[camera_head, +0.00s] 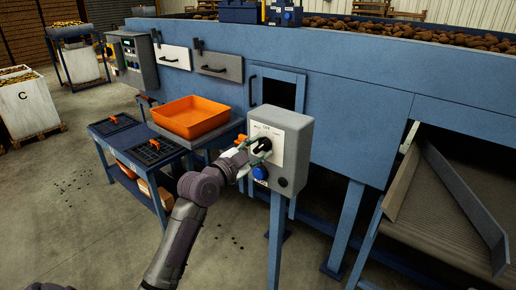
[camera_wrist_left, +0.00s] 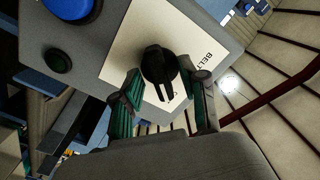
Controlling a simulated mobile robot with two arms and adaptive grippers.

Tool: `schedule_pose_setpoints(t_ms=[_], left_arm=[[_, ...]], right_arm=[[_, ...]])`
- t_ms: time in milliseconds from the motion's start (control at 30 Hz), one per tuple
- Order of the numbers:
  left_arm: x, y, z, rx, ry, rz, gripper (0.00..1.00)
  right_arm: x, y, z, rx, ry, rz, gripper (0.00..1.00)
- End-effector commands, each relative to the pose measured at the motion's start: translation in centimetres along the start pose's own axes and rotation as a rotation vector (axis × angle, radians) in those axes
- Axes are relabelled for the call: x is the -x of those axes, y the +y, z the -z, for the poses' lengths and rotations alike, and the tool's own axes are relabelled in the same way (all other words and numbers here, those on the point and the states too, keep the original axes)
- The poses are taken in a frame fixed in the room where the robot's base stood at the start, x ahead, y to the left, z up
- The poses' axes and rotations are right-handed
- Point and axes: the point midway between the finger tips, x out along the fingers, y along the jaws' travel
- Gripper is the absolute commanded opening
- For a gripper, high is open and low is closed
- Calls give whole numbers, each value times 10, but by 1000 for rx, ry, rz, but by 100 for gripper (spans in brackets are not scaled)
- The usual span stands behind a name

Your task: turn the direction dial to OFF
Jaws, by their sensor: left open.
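The direction dial is a black rotary knob on a white label plate (camera_head: 271,131) on the front of a grey control box (camera_head: 296,128). In the left wrist view the dial (camera_wrist_left: 159,66) shows close up, with "BELT" readable on the label plate (camera_wrist_left: 201,45). My left gripper (camera_head: 253,152) is at the dial. In the left wrist view its green-padded fingers (camera_wrist_left: 164,92) are apart, one on each side of the knob's lower part. I cannot tell if they touch it. My right gripper is in neither view.
A blue button (camera_head: 260,173) and a dark round button (camera_head: 283,182) sit below the dial. Open floor lies in front at the left.

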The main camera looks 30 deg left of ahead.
Motion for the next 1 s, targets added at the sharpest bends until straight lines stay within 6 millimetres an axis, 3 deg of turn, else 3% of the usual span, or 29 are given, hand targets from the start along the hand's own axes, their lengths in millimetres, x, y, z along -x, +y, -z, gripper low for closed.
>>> schedule_pose_setpoints(t_ms=[67, 300, 667, 1000], left_arm=[[0, 0, 0, 0, 0, 0, 39], [0, 0, 0, 1, 0, 0, 0], [0, 0, 0, 27, 0, 0, 0], [0, -2, 2, 229, 0, -1, 0]], right_arm=[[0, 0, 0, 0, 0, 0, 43], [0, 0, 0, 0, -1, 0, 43], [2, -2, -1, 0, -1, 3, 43], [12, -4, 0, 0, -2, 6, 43]])
